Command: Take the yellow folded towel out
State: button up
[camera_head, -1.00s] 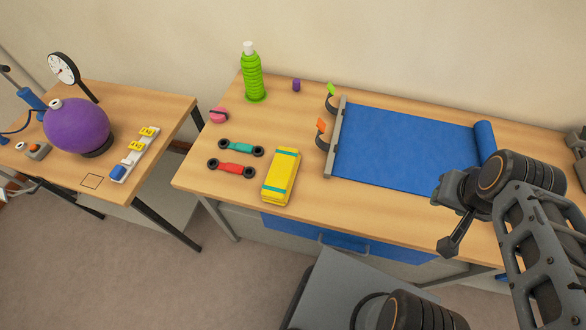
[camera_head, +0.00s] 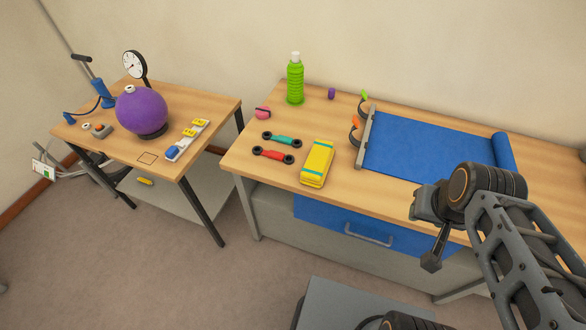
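A yellow, block-shaped bundle with teal bands (camera_head: 318,163) lies on the right wooden table near its front edge. It may be a folded towel, but I cannot tell for sure. Below the tabletop is a blue drawer (camera_head: 322,215) with a grey handle; it looks shut and its inside is hidden. My gripper (camera_head: 431,260) hangs at the right, in front of the table edge, to the right of the bundle and apart from it. It looks small and dark, and I cannot see whether its fingers are open.
Red (camera_head: 273,155) and teal (camera_head: 282,140) dumbbell-like bars lie left of the bundle. A green bottle (camera_head: 295,82) stands behind; a blue mat (camera_head: 420,148) covers the table's right. The left table (camera_head: 205,112) holds a purple ball (camera_head: 141,112). Bare floor (camera_head: 150,265) is at lower left.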

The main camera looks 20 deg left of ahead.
aim_at(313, 173)
jog(key=u, duration=0.65)
jog(key=i, duration=0.35)
jog(key=u, duration=0.25)
jog(key=k, duration=1.2)
jog(key=u, duration=1.1)
jog(key=i, duration=1.35)
jog(key=z, duration=0.7)
jog(key=i, duration=0.4)
jog(key=z, duration=0.5)
